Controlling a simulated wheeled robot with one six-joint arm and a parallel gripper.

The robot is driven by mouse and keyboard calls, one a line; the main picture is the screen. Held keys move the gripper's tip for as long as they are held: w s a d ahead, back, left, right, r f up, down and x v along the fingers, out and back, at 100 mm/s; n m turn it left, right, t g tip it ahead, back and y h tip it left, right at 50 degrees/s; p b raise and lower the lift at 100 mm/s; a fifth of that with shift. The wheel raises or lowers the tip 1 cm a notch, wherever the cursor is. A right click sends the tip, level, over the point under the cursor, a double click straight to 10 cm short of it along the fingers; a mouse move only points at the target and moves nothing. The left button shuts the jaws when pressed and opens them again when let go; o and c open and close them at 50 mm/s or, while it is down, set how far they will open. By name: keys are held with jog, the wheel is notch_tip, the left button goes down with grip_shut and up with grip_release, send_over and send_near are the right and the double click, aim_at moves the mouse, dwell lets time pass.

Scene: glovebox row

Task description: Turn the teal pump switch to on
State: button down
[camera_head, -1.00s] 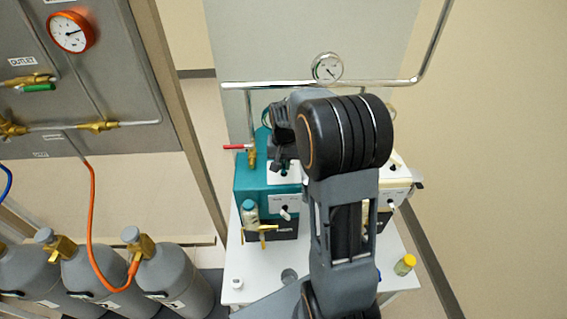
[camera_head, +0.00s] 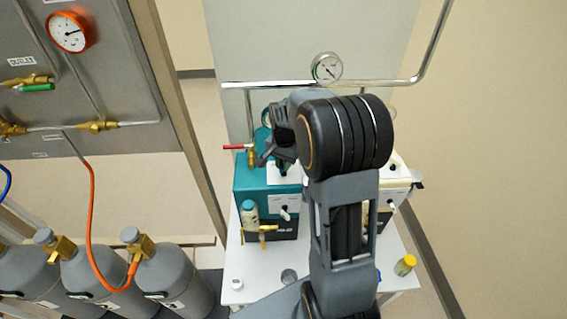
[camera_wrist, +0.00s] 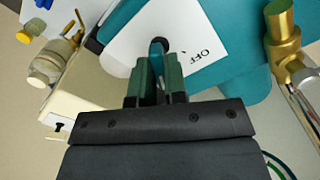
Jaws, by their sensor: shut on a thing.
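The teal pump (camera_head: 254,176) stands on a white table in the head view. Its teal casing also shows in the wrist view (camera_wrist: 225,90). A white plate with the word OFF (camera_wrist: 190,42) lies on it. A dark switch lever (camera_wrist: 157,46) stands on this plate, left of the word. My gripper (camera_wrist: 157,76) is shut on the lever, with its green-padded fingers on either side. In the head view my gripper (camera_head: 264,157) is at the pump's top and my arm hides part of the plate. The lever's exact setting cannot be read.
A brass valve with a red handle (camera_head: 236,147) is close to the left of my gripper. A cream pump (camera_head: 396,180) stands to the right, partly behind my arm. A chrome pipe with a gauge (camera_head: 326,68) runs behind. Small bottles stand on the white table (camera_head: 257,291).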

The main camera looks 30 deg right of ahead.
jog(key=c, duration=1.2)
grip_release()
jog(key=shift+o, duration=0.2)
notch_tip(320, 180, up, 14)
jog(key=shift+f, duration=0.1)
